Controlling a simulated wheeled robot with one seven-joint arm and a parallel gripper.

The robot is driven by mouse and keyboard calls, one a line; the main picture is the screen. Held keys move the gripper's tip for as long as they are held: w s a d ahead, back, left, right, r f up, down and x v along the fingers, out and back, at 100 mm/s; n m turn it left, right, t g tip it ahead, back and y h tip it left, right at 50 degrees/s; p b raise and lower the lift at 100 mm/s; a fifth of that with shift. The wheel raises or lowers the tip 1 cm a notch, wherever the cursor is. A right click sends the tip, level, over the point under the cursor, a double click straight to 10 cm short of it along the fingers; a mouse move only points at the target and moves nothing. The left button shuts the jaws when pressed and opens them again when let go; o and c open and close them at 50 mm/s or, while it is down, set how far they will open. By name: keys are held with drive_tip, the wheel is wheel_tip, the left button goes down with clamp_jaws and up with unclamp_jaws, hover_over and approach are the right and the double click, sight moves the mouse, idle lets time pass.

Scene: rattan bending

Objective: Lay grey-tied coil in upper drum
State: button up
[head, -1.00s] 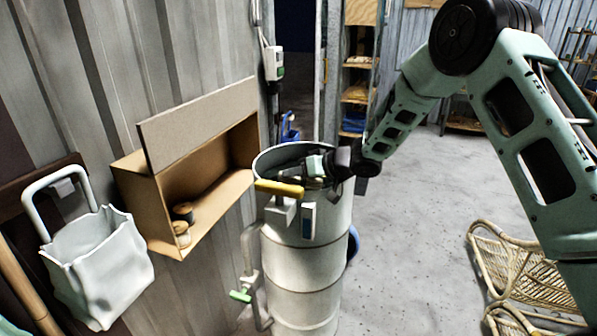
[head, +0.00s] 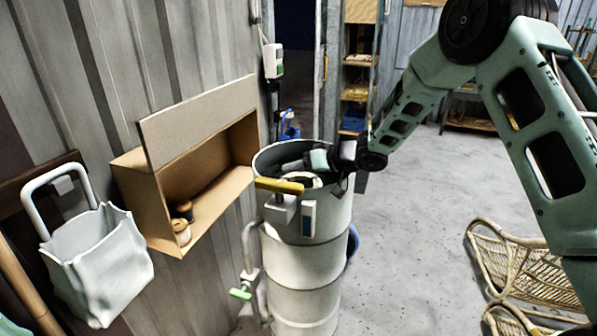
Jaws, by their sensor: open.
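A tall white-grey drum (head: 300,270) stands in the middle of the head view, with its top open. My gripper (head: 296,166) reaches in from the right over the rim, at the mouth of the drum. Its fingers are partly hidden by the rim and the yellow handle. A pale rounded thing shows in the drum mouth below my gripper; I cannot tell whether it is the coil. No grey tie can be made out.
A yellow handle (head: 279,186) sticks out at the drum's front rim. A rattan chair (head: 520,265) stands on the right; the floor between is clear.

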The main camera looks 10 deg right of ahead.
drive_tip(key=b+v, duration=0.2)
drive_tip(key=v, duration=0.9)
drive_tip(key=s+a+r+h, duration=0.1)
drive_tip(key=s+a+h, duration=0.4)
drive_tip(key=s+a, duration=0.3)
drive_tip(key=s+a+f+n+g+h, duration=0.1)
drive_tip(key=s+g, duration=0.3)
drive_tip(key=s, duration=1.1)
drive_tip(key=s+a+f+n+g+h, duration=0.2)
drive_tip(key=s+a+g+h, duration=0.1)
drive_tip(key=s, duration=1.3)
drive_tip(key=shift+n+g, duration=0.4)
drive_tip(key=shift+g, duration=0.3)
drive_tip(key=shift+f, duration=0.15)
